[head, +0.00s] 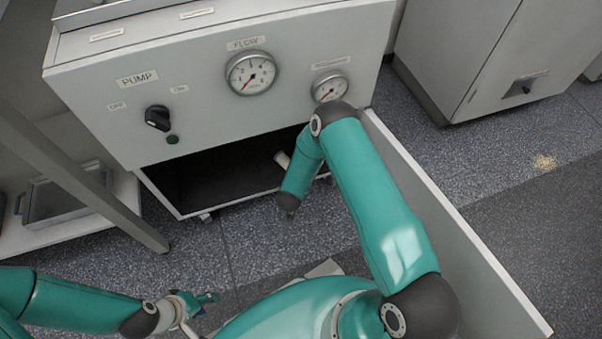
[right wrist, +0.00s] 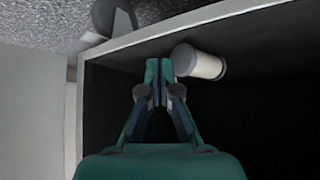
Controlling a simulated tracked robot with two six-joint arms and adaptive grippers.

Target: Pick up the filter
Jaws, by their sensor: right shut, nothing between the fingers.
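The filter (right wrist: 200,62) looks like a short white cylinder with a grey end. In the right wrist view it lies in the dark compartment near its edge, just right of my right fingertips. In the head view a pale piece that seems to be the filter (head: 283,159) shows at the compartment opening, partly covered by my right arm. My right gripper (right wrist: 161,82) is shut and empty, beside the filter and not around it. In the head view my right gripper is hidden. My left gripper (head: 206,302) is low at the left, far from the filter; its opening is unclear.
The compartment (head: 165,190) is under a pump panel (head: 200,95) with two gauges and a black knob. A long pale panel (head: 460,225) stands at right. A shelf with a grey tray (head: 65,198) is at left. A grey cabinet (head: 480,60) stands at the back right.

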